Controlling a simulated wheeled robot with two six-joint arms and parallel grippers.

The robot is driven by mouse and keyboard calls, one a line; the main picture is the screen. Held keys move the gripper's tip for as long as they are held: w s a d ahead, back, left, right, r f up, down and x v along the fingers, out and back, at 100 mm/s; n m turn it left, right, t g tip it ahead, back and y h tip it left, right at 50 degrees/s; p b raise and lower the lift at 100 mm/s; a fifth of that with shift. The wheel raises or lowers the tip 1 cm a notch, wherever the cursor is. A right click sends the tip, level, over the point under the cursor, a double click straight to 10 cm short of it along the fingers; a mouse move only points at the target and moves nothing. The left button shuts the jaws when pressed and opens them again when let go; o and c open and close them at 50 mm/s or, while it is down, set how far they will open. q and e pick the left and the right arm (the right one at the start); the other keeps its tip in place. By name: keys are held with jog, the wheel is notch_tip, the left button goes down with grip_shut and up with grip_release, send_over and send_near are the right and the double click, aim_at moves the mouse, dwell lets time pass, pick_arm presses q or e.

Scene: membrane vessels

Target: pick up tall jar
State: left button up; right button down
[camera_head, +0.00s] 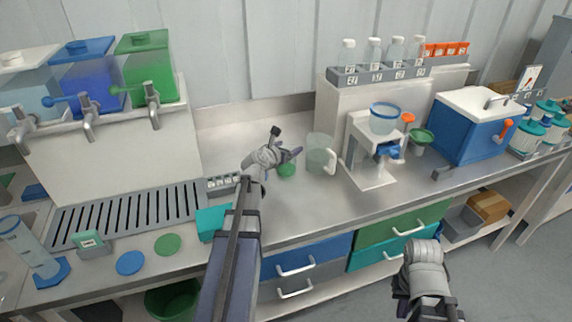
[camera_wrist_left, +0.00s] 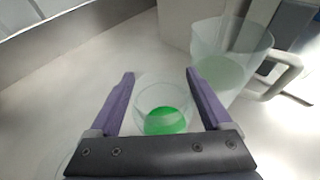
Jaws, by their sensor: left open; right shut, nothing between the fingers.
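A clear round jar with green liquid in its bottom (camera_wrist_left: 163,105) stands on the bench between the spread fingers of my left gripper (camera_wrist_left: 160,74). The fingers are open, one on each side of it, and I cannot tell any contact. In the head view my left gripper (camera_head: 291,152) is over this jar (camera_head: 286,170), whose upper part is hidden. A larger clear jug with a handle (camera_head: 320,154) stands just right of it, also in the left wrist view (camera_wrist_left: 229,62). My right gripper (camera_head: 402,290) is shut and empty, low in front of the bench; its fingertips are hard to make out.
A white stand with a blue-rimmed vessel (camera_head: 385,118) is right of the jug, then a blue box (camera_head: 474,132). Dispensers with taps (camera_head: 146,70) stand at left above a drain grate (camera_head: 128,214). A teal block (camera_head: 213,222) lies near the left arm. Bench (camera_head: 300,206) in front is clear.

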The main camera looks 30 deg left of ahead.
pick_arm(q)
jog(key=shift+x, duration=0.85)
jog(key=shift+s+r, duration=0.1)
jog(key=c, duration=1.2)
